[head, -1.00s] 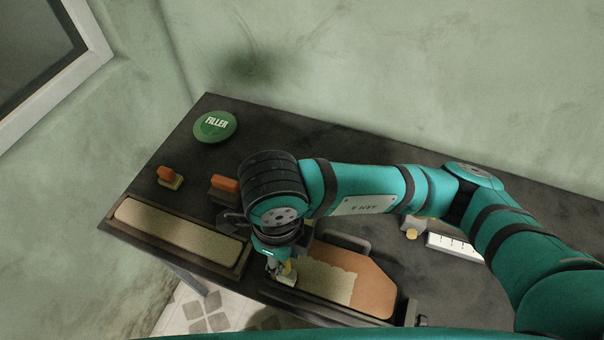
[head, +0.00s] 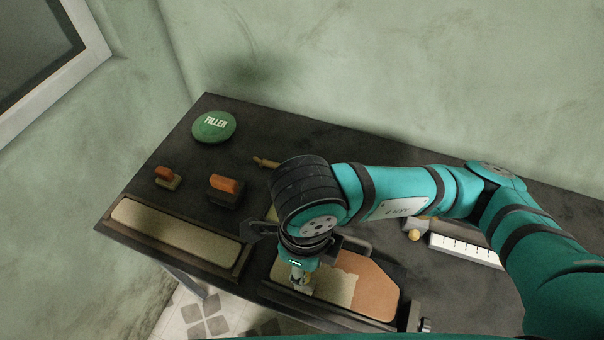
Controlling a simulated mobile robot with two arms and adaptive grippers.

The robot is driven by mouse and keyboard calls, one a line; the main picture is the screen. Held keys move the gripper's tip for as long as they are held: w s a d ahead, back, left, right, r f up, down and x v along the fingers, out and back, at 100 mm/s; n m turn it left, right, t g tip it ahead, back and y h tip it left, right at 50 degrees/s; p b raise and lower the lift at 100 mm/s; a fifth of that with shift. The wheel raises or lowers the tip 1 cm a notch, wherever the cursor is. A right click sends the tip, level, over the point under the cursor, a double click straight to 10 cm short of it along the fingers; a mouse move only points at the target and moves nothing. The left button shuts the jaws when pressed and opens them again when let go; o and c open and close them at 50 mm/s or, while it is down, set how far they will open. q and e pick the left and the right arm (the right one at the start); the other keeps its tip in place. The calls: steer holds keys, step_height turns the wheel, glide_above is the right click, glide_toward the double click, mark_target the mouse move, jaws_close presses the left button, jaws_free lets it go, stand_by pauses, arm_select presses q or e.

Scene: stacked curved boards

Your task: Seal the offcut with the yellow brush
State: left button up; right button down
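The offcut (head: 377,292) lies near the front edge of the bench in the head view, in a dark clamp frame. Its left part is pale and its right part orange-brown, with a ragged border between. My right gripper (head: 301,283) points down over the pale left part. It appears shut on the yellow brush (head: 307,287), of which only a small piece shows. The gripper and wrist hide the rest of the brush, and I cannot tell whether its tip touches the surface. My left gripper is not in view.
A green FILLER lid (head: 214,127), two orange-handled blocks (head: 168,177) (head: 225,189) and a long tray with a pale board (head: 176,228) are at left. A tan handle (head: 266,162) shows behind my wrist. A white ruled strip (head: 465,250) lies at right.

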steer(key=shift+s+d+b, duration=0.2)
steer(key=shift+s+d, duration=0.05)
steer(key=shift+d, duration=0.35)
steer(key=shift+s+d+b, duration=0.2)
steer(key=shift+s+d, duration=0.05)
steer(key=shift+d, duration=0.3)
steer(key=shift+f, duration=0.1)
steer(key=d, duration=0.1)
steer(key=s+d+b, duration=0.1)
steer(key=d, duration=0.1)
steer(key=shift+s, duration=0.1)
